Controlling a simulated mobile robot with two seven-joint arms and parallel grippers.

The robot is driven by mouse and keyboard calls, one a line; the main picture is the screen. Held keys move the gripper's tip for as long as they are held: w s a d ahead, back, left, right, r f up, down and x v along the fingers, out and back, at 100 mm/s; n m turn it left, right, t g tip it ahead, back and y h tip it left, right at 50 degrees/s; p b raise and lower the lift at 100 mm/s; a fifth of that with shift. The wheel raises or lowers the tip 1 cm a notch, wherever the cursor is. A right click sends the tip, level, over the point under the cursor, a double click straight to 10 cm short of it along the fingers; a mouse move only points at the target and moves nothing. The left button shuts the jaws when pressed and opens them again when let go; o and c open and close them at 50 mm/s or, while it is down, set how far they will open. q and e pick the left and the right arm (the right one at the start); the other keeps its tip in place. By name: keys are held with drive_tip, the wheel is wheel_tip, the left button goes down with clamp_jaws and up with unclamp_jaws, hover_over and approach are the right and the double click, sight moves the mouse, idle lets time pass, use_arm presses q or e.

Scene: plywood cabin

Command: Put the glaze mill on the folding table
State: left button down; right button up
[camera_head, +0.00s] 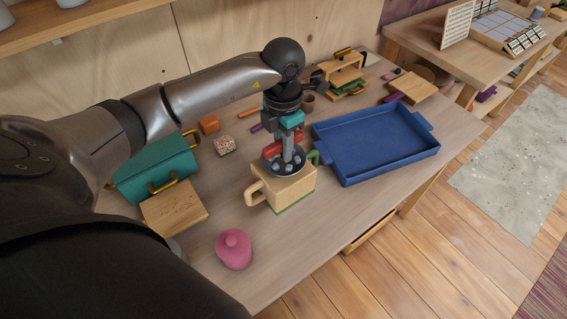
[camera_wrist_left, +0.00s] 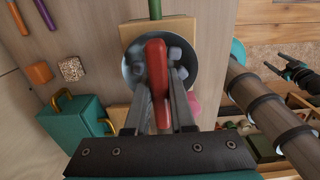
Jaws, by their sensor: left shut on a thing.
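What looks like the glaze mill (camera_head: 290,191) is a pale wooden box with a side handle, a green base edge and a round metal bowl of grey lumps on top. It appears to stand upright on the near wooden table (camera_head: 292,263). My left gripper (camera_head: 287,150) is above the bowl, shut on the mill's red handle. The left wrist view shows the red handle (camera_wrist_left: 156,70) between the fingers over the bowl. A small dark and teal form in that view looks like my right gripper (camera_wrist_left: 285,72), too small to judge. I cannot tell which table is the folding table.
A blue tray (camera_head: 375,145) lies close to the right of the mill. Another table (camera_head: 462,57) stands at the back right. The floor between is open.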

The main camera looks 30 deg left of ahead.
sight(283, 165)
use_arm(q)
drive_tip(key=shift+f, duration=3.1)
drive_tip(key=shift+f, duration=0.15)
drive_tip(key=c, duration=0.8)
unclamp_jaws()
drive_tip(key=shift+o, duration=0.2)
wheel_tip(283, 165, up, 12)
drive_tip(key=shift+r, duration=0.15)
